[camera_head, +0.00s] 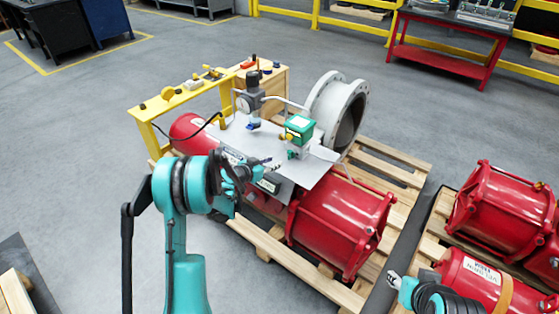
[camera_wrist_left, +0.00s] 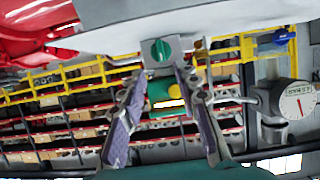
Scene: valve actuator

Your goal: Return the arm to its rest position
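The valve actuator is a red cylinder assembly (camera_head: 340,222) on a wooden pallet, with a grey plate (camera_head: 235,135) on top. A green and white control box (camera_head: 299,128) stands on the plate. My left gripper (camera_head: 272,164) is at the near edge of the plate, in front of the box. In the left wrist view its two fingers (camera_wrist_left: 162,74) are spread with nothing between them. A green round knob (camera_wrist_left: 161,50) on a grey block shows just beyond the fingertips, apart from them. My right gripper (camera_head: 393,279) is low at the right, small and partly cut off; its opening is unclear.
A pressure gauge (camera_head: 243,104) and a dark filter unit stand on the plate. A grey flanged pipe (camera_head: 337,108) is behind it. A yellow stand (camera_head: 180,100) is at the back left. More red cylinders (camera_head: 500,208) lie on a pallet at the right. The floor at left is open.

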